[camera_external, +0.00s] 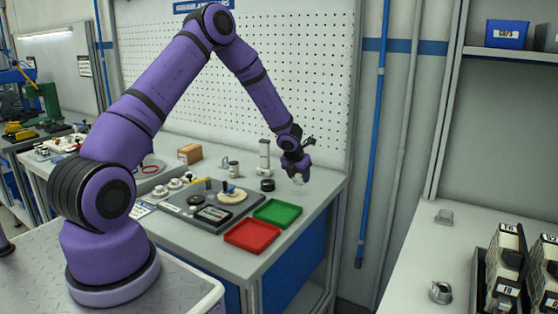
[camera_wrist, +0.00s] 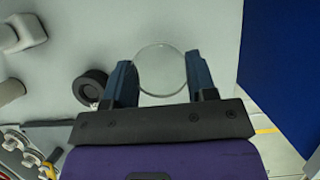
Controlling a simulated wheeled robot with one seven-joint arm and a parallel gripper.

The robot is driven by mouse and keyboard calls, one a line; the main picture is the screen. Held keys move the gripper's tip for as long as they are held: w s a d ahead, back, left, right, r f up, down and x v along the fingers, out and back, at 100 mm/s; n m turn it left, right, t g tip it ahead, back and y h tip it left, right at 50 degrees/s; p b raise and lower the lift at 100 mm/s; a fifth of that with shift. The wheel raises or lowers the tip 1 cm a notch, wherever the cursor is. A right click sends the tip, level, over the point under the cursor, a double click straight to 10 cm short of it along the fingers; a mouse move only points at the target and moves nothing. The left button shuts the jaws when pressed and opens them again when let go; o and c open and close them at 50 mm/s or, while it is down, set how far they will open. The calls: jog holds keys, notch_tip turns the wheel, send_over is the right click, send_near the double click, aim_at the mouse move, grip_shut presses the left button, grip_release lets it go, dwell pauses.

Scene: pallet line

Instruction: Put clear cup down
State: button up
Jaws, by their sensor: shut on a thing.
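The clear cup (camera_wrist: 161,68) shows in the wrist view as a round, see-through shape between my two blue fingers. My gripper (camera_wrist: 160,80) is shut on it. In the external view, my gripper (camera_external: 299,174) is over the back right part of the workbench (camera_external: 325,185), and the cup (camera_external: 300,179) is a faint, small shape below it. I cannot tell whether the cup's bottom touches the bench top.
A black round part (camera_external: 267,185) is left of my gripper, with a grey stand (camera_external: 264,158) behind it. A green tray (camera_external: 278,212) and a red tray (camera_external: 252,235) lie in front. The bench's right edge is close by.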

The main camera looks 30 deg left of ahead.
jog(key=shift+w+d+f, duration=0.1)
jog(key=shift+w+d, duration=0.1)
jog(key=shift+w, duration=1.15)
jog(key=shift+f, duration=1.75)
jog(key=shift+f, duration=0.1)
jog(key=o, duration=0.9)
